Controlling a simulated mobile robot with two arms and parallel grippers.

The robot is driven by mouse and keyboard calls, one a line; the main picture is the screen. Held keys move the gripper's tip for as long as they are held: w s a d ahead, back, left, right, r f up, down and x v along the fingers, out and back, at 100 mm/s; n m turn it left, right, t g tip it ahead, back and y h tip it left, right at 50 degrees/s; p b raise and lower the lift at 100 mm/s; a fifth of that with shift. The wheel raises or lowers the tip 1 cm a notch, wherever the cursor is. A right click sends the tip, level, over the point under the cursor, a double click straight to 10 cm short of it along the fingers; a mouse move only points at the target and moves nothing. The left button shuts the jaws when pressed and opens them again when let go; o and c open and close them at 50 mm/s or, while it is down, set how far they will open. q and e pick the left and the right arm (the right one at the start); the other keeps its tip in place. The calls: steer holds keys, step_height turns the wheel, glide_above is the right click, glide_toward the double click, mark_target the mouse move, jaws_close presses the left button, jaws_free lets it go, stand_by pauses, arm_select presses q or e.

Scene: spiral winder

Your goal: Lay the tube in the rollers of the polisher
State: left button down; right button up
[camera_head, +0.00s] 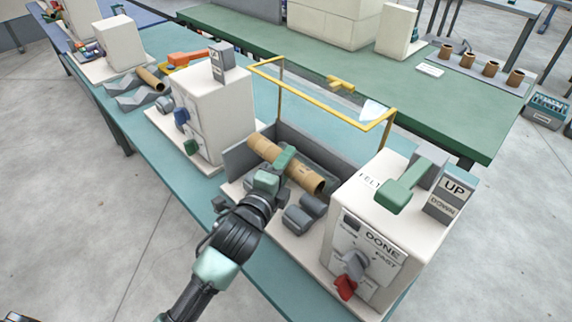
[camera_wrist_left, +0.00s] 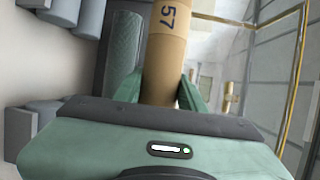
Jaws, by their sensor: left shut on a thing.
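The brown cardboard tube (camera_head: 306,176) lies lengthwise over the grey bed of the polisher (camera_head: 366,195). My left gripper (camera_head: 285,158) is shut on the tube near its middle. In the left wrist view the tube (camera_wrist_left: 166,52), marked 57, sits between the two green fingers (camera_wrist_left: 160,92). Grey rollers (camera_head: 305,213) show at the near side of the bed, and grey rollers (camera_wrist_left: 42,112) show at the left in the wrist view. I cannot tell whether the tube touches the rollers beneath it. My right gripper is not in view.
A yellow-framed clear guard (camera_head: 330,112) stands raised behind the bed. The polisher has a green lever (camera_head: 402,186), a red-tipped knob (camera_head: 345,288) and an UP/DOWN block (camera_head: 447,202). Another tube (camera_head: 151,78) lies farther left on the teal bench. Several short tubes (camera_head: 491,68) stand at the back right.

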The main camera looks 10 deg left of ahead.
arm_select(q)
step_height(320, 180, down, 7)
steer(key=b, duration=0.5)
steer(key=shift+r+b, duration=0.15)
steer(key=shift+b, duration=0.15)
steer(key=shift+f+b, duration=0.3)
steer(key=shift+f, duration=0.45)
steer(key=c, duration=0.8)
jaws_free()
steer(key=shift+o, duration=0.2)
steer(key=v, duration=0.7)
steer(key=shift+s, duration=0.4)
steer(key=shift+r, duration=0.1)
